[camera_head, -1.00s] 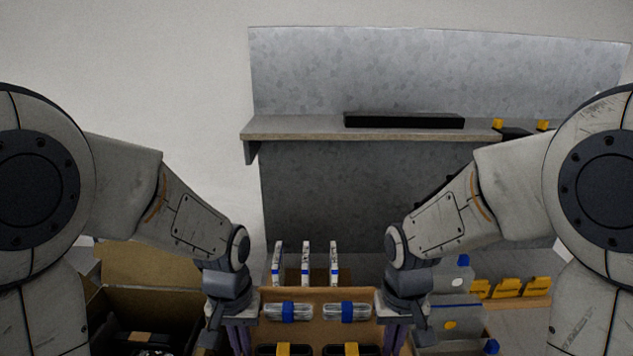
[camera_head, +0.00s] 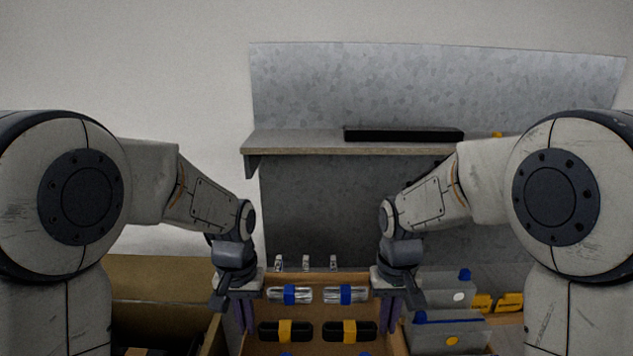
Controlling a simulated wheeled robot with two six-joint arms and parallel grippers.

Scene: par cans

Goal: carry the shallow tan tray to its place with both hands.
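The shallow tan tray (camera_head: 318,312) is at the bottom middle of the head view, cut off by the lower edge. It holds silver cylinders with blue bands (camera_head: 290,295) and black ones with yellow bands (camera_head: 285,331). My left gripper (camera_head: 246,318) is at the tray's left wall, and my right gripper (camera_head: 388,316) is at its right wall. Each has its purple fingers close together at the wall and appears shut on it. The fingertips are partly hidden. The tray looks roughly level.
A grey shelf (camera_head: 300,143) with a black bar (camera_head: 403,134) stands ahead. White tubes (camera_head: 306,263) stick up behind the tray. An open brown box (camera_head: 150,275) is at the lower left. Grey containers with blue caps (camera_head: 445,290) and yellow items (camera_head: 508,302) are close at the right.

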